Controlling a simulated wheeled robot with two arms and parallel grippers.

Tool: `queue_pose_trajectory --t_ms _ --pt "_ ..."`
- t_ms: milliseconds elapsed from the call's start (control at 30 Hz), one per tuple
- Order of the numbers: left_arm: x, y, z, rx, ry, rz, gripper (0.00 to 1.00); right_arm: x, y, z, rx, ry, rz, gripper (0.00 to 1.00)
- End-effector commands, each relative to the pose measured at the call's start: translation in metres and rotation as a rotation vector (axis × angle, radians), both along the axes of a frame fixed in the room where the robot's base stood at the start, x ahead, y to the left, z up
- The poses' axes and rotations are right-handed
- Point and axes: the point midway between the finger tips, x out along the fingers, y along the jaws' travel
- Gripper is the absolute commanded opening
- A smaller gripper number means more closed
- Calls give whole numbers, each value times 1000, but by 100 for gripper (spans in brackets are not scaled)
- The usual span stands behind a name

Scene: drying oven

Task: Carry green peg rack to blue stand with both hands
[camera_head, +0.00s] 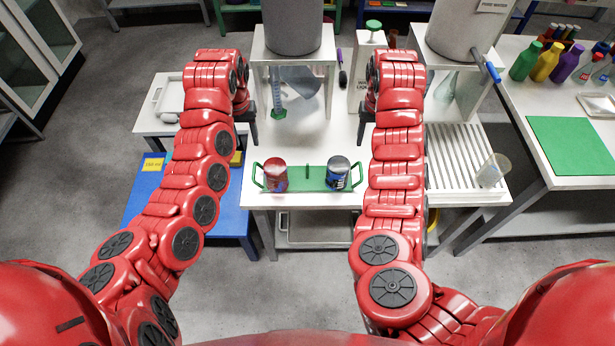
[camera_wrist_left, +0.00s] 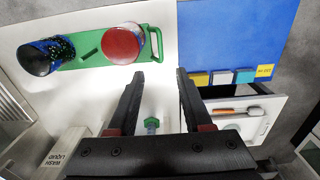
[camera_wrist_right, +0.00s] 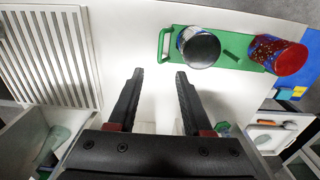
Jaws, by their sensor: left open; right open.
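The green peg rack (camera_head: 308,178) lies on the white table near its front edge, with a loop handle at each end. A red can (camera_head: 275,175) and a blue-and-black can (camera_head: 338,173) stand on it, one on each side of a short green peg. The blue stand (camera_head: 188,212) is a low table left of the white table. My left gripper (camera_head: 250,134) is open and empty, behind the rack's left end; its fingers also show in the left wrist view (camera_wrist_left: 160,73). My right gripper (camera_head: 364,132) is open and empty, behind the right end. Neither touches the rack.
A yellow label (camera_head: 153,164) lies on the blue stand's left back corner. Grey cylinders on white stands rise at the back. A slatted white rack (camera_head: 455,160) and a clear beaker (camera_head: 492,170) stand to the right. Grey floor in front is clear.

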Motion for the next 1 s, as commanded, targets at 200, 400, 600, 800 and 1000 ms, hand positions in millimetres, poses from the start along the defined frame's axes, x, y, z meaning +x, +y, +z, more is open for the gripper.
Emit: queue_pose_trajectory --t_ms 200,400,600,800,1000 --pt "-1 -2 -30 -1 4 0 50 -1 -2 -30 0 3 0 50" --pt "-1 0 -58 7 2 -4 50 -2 0 -58 8 5 -4 50" --pt "-3 1 -99 6 7 -3 50 -2 1 -98 6 8 -3 50" --pt "-1 1 -134 5 2 -4 50 -2 1 -134 6 5 -3 50" --pt "0 1 -151 6 0 -4 50 -1 0 -152 7 3 -4 50"
